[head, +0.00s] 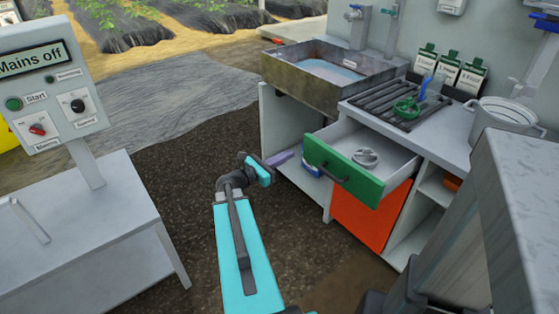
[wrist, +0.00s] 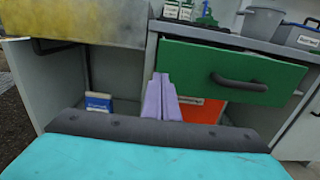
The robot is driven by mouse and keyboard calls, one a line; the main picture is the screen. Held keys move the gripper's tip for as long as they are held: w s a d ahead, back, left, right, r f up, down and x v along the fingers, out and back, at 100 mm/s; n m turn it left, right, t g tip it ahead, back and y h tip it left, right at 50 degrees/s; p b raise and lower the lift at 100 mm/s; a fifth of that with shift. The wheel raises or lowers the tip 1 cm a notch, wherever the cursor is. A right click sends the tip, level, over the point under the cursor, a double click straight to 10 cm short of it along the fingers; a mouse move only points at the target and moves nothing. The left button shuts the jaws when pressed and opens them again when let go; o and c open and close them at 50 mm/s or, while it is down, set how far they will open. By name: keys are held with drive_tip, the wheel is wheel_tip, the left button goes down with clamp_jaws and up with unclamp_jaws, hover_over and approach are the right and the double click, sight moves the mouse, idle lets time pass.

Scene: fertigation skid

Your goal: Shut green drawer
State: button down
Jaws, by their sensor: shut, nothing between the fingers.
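The green drawer (head: 342,172) stands pulled out of the counter below the drain rack, with a white round item (head: 366,158) inside. Its dark bar handle (head: 332,173) is on the green front. In the wrist view the drawer front (wrist: 215,68) is at upper right, with its handle (wrist: 240,83) on the right. My gripper (head: 287,157) is shut and empty, its purple fingers left of the drawer front in the head view. In the wrist view my gripper (wrist: 162,85) points at the cabinet near the drawer's left lower edge. I cannot tell whether it touches the drawer.
An orange panel (head: 370,221) is below the drawer. A metal sink (head: 325,75) is to its left, over an open bay holding a blue and white box (wrist: 98,101). A control panel (head: 50,85) stands at left. The dark floor (head: 180,160) between is clear.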

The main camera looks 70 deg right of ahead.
sight(304, 147)
drive_tip(key=shift+x, duration=2.9)
